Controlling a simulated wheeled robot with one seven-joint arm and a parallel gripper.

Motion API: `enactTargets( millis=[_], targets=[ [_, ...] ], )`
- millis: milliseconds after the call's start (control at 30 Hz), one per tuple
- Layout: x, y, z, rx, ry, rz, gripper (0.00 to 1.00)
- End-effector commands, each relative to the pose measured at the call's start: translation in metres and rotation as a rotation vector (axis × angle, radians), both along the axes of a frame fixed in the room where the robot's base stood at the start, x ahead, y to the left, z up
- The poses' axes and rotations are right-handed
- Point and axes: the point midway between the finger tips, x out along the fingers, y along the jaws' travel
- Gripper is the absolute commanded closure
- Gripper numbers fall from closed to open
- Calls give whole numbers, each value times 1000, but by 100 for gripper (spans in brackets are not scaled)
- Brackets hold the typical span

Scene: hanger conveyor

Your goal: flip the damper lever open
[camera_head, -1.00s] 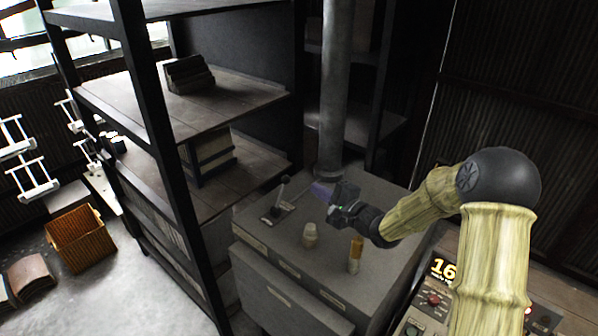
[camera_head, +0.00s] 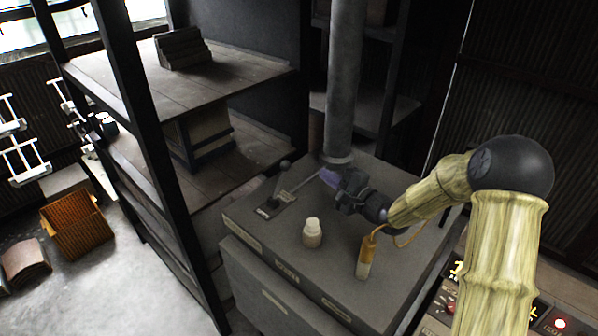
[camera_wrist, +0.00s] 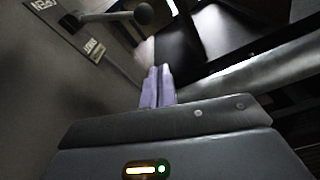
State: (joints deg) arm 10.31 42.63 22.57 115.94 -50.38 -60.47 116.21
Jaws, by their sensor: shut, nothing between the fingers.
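The damper lever (camera_head: 284,166) is a short dark arm with a round ball knob. It rises from a small labelled plate (camera_head: 268,209) on top of the grey cabinet and leans toward the back. A thin rod (camera_head: 305,181) runs from the plate toward the pipe. My gripper (camera_head: 328,177) is just right of the lever, apart from the knob, with its purple fingers together and empty. In the wrist view the knob (camera_wrist: 144,13) is above the closed fingertips (camera_wrist: 158,88), and the label plate (camera_wrist: 68,22) is at upper left. The lettering is hard to read.
The grey cabinet top (camera_head: 290,245) bears a pale jar (camera_head: 312,232) and an orange-and-white cylinder (camera_head: 365,255) in front of my gripper. A vertical pipe (camera_head: 343,80) stands behind. Dark shelving (camera_head: 165,90) rises at left. A control panel (camera_head: 455,285) is at lower right.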

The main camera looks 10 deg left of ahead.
Motion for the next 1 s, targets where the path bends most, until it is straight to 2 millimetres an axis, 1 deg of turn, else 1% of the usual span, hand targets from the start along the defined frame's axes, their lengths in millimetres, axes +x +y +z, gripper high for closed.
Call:
enactTargets(
  millis=[33, 100, 567, 667, 767, 1000],
  targets=[
    [0, 0, -9, 0, 0, 0, 100],
    [0, 0, -15, 0, 0, 0, 100],
    [1, 2, -14, 0, 0, 1, 100],
    [6, 7, -13, 1, 1, 1, 100],
    [13, 18, -12, 1, 0, 2, 100],
    [37, 49, -13, 0, 0, 3, 100]
  ],
)
